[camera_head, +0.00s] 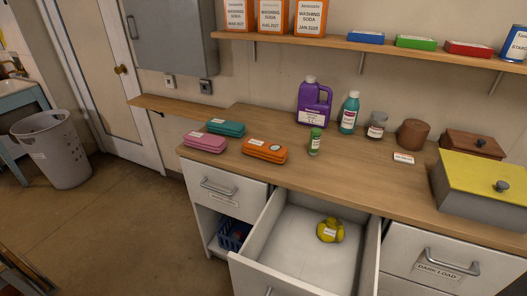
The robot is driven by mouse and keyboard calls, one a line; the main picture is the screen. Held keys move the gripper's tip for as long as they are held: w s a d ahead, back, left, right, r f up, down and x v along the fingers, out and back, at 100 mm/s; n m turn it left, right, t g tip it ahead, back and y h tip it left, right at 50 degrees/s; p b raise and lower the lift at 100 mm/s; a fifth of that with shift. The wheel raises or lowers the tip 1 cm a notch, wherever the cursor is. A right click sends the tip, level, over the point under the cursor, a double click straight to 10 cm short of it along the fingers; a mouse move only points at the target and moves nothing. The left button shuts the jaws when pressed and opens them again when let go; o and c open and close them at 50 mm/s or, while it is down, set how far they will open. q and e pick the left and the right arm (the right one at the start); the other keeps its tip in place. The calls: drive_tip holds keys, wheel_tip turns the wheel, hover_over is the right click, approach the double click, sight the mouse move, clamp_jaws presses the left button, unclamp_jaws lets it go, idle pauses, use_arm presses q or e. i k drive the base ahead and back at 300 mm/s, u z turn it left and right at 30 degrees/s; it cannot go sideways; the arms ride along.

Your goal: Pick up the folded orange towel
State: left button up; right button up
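The folded orange towel (264,151) lies on the wooden counter near its front edge, left of the open drawer's middle. It is a flat rounded bundle with a small label and a round mark on it. A folded teal towel (226,127) lies behind and left of it. A folded pink towel (204,142) lies to its left. Neither of my grippers shows in the head view.
A small green bottle (315,141) stands right of the orange towel. A purple jug (313,104) and other containers stand behind. A grey basket (56,149) stands on the floor.

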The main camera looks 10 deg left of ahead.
sight(267, 150)
drive_tip(key=z, duration=2.45)
drive_tip(key=k, duration=0.45)
drive_tip(key=u, duration=1.3)
